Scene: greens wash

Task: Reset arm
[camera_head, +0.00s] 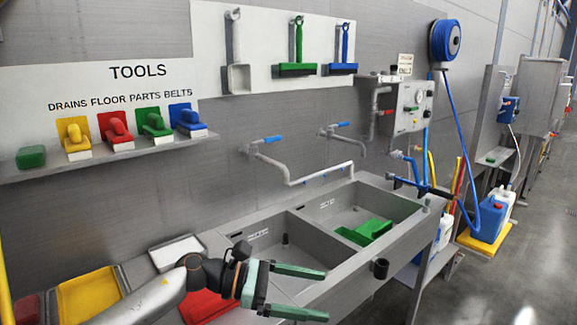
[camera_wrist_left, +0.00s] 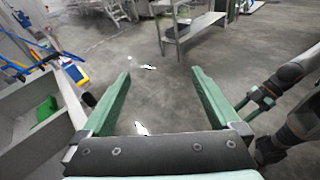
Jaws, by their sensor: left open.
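My left gripper (camera_head: 326,295) reaches in from the lower left in the head view. Its two green fingers are spread apart with nothing between them. It is in front of the double sink (camera_head: 345,272), near its front edge. In the left wrist view the open fingers (camera_wrist_left: 161,73) point out over bare grey floor. Part of my other arm, dark with green pieces, shows at the right of the left wrist view, and its right gripper (camera_wrist_left: 258,98) is too unclear to judge.
A green item (camera_head: 368,232) lies in the right basin. Yellow (camera_head: 88,292) and red (camera_head: 207,306) trays lie at the lower left. Colored brushes (camera_head: 117,130) stand on a wall shelf.

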